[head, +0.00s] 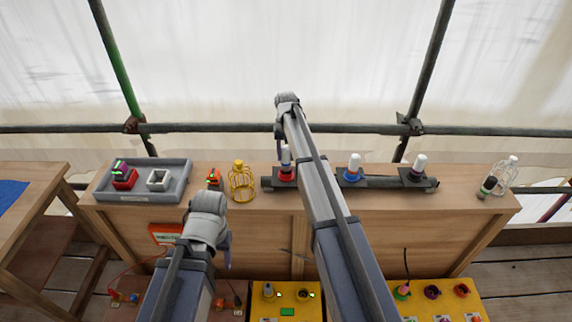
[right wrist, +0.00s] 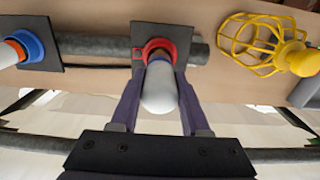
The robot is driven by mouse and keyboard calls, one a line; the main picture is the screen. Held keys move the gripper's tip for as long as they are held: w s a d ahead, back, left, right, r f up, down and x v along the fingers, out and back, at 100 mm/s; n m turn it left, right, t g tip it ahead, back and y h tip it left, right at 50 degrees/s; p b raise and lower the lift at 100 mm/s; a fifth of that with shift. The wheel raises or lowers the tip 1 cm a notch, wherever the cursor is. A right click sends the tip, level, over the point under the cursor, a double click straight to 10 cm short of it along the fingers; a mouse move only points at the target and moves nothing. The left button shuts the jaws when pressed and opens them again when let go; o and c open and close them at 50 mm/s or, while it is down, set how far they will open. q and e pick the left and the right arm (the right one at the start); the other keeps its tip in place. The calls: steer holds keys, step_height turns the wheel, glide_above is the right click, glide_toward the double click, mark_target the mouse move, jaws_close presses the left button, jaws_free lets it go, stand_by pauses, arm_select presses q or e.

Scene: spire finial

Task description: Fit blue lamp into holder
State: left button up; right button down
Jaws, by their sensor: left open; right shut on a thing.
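Three lamps with white bulbs stand along a dark rail. My right gripper (right wrist: 160,76) is shut on the white-bulbed lamp (right wrist: 160,95) at the red ring holder (right wrist: 165,45). In the head view the red holder (head: 286,176) is partly covered by my right arm. A blue holder (head: 353,175) with a white-bulbed lamp (head: 354,160) is to the right; this blue ring also shows in the right wrist view (right wrist: 33,45). My left gripper (head: 226,248) is open and empty in front of the bench.
A yellow wire cage (head: 241,183) stands left of the red holder. A grey tray (head: 112,192) is at the bench's left end. A third lamp (head: 419,163) stands right on the rail, and a white cage (head: 506,177) at the right end. Yellow panels (head: 450,303) lie below.

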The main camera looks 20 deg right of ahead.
mark_target(286, 161)
step_height(286, 161, down, 4)
steer(key=b, duration=0.3)
steer(key=shift+r, duration=0.25)
steer(key=shift+c, duration=1.9)
jaws_free()
